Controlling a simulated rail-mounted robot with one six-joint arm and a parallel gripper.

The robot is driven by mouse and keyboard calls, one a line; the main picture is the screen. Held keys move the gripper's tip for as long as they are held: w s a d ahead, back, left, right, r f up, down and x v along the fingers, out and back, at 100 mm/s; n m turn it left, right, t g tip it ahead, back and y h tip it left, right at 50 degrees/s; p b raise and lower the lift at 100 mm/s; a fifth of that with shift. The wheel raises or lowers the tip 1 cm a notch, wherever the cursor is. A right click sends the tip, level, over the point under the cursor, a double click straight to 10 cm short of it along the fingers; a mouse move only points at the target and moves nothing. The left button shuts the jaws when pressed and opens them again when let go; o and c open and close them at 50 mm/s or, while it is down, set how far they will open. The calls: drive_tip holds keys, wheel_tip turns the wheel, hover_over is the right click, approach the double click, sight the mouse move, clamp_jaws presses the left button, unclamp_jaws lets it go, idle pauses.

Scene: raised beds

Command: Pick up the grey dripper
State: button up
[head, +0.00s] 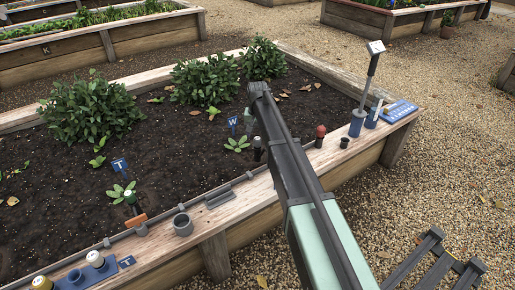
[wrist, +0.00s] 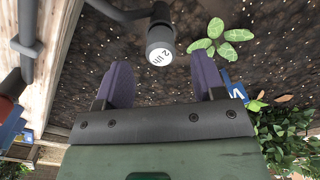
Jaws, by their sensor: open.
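The grey dripper (wrist: 160,42) is in the wrist view, a dark body with a pale round face marked "2 l/h". A dark tube runs to it from the upper left. In the head view a dark dripper (head: 257,149) stands at the bed's inner edge beside my arm; it appears to be the same one. My gripper (wrist: 163,80) is open, with two purple fingers apart and nothing between them. The dripper lies just beyond the fingertips, roughly in line with the gap. In the head view my arm largely hides the gripper.
A seedling (wrist: 217,38) and a blue W marker (wrist: 232,83) stand close by on the right. A red-topped dripper (head: 320,131) and blue holder (head: 356,125) stand right along the bed edge. A grey cup (head: 182,225) and blue tray (head: 75,277) stand to the left.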

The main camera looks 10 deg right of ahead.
sight(257, 138)
wheel_tip(257, 138, down, 5)
drive_tip(key=b, duration=0.3)
drive_tip(key=shift+b, duration=0.35)
drive_tip(key=shift+r, duration=0.3)
drive_tip(key=c, duration=1)
drive_tip(key=shift+r+p, duration=0.15)
drive_tip(key=shift+p, duration=0.25)
wheel_tip(257, 138, up, 23)
drive_tip(key=p, duration=2.3)
drive_tip(key=shift+r, duration=0.15)
